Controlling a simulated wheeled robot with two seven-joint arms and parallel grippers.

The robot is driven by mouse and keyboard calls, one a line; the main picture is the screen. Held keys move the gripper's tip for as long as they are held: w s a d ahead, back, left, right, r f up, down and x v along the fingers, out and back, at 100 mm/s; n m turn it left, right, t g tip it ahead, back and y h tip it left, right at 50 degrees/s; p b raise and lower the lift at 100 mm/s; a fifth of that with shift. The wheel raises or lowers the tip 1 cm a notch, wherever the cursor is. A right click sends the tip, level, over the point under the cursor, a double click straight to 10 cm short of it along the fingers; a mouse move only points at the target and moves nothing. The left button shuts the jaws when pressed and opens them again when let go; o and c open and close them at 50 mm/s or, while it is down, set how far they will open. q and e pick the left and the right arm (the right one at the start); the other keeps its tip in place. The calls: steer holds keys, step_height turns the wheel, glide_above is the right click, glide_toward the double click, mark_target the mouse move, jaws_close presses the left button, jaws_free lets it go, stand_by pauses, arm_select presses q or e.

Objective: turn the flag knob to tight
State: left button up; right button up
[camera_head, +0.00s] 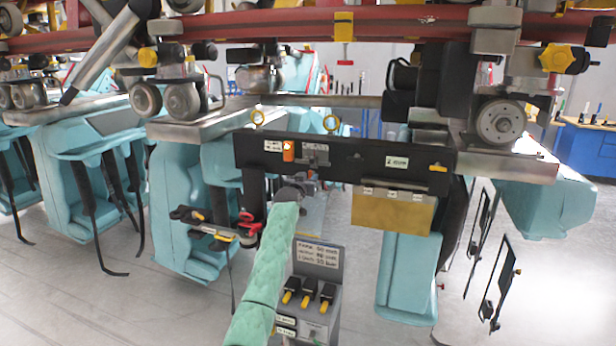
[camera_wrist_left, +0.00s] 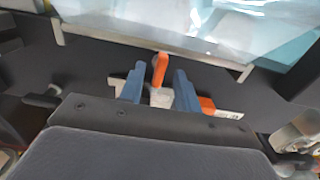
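An orange, flag-like knob (camera_wrist_left: 160,68) stands on a grey mount (camera_wrist_left: 160,97) in the left wrist view. I take it for the flag knob; its tight mark cannot be read. My left gripper (camera_wrist_left: 159,88) has its two blue fingers on either side of the knob, with a gap on both sides. In the head view my left gripper (camera_head: 308,181) is at the lower edge of the black panel (camera_head: 345,160) and largely hides the knob. My right gripper does not show.
An orange block (camera_head: 288,151) with a white label is on the panel close above the gripper. A brass plate (camera_head: 392,212) hangs at right. A grey box with yellow-tipped levers (camera_head: 308,292) stands below. A tool holder (camera_head: 222,234) is at left.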

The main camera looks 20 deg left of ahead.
arm_select(q)
steer(key=shift+d+r, duration=0.1)
steer(key=shift+c, duration=0.2)
jaws_close()
